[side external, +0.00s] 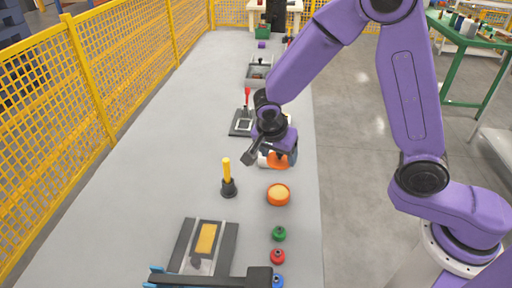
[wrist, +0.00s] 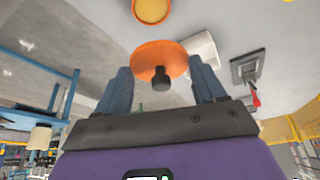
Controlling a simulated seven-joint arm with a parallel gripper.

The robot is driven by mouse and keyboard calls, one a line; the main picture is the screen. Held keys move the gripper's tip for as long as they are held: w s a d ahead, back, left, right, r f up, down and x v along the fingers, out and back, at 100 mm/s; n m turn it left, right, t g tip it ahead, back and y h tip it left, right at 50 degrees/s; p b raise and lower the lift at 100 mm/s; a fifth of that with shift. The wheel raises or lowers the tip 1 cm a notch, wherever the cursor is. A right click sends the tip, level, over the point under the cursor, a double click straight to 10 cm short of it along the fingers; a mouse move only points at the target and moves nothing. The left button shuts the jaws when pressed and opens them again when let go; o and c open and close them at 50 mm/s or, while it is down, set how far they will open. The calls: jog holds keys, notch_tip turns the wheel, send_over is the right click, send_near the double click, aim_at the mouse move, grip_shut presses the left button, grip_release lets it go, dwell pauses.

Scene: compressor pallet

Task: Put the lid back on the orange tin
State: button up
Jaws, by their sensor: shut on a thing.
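The orange tin (side external: 278,196) stands open on the grey bench, with a yellowish inside. It also shows at the top of the wrist view (wrist: 151,10). The orange lid (wrist: 158,58), a disc with a black knob, is between the fingers of my gripper (wrist: 162,78). My gripper (side external: 278,156) is shut on the lid and holds it tilted, beyond the tin in the side view. The lid (side external: 277,162) is partly hidden by the gripper there. The lid and the tin are apart.
A yellow-handled tool (side external: 227,178) stands upright left of the tin. Green (side external: 279,233), red (side external: 277,256) and blue (side external: 277,281) knobs line the near right edge. A red-levered fixture (side external: 242,124) stands farther back.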

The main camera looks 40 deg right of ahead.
aim_at(278, 163)
jog(key=shift+s+d+f, duration=0.1)
jog(key=shift+s+f, duration=0.05)
jog(key=shift+f, duration=2.7)
jog(key=shift+s+f, duration=0.1)
jog(key=shift+f, duration=2.75)
jog(key=shift+f, duration=0.15)
jog(key=o, duration=1.1)
jog(key=shift+r, duration=3.5)
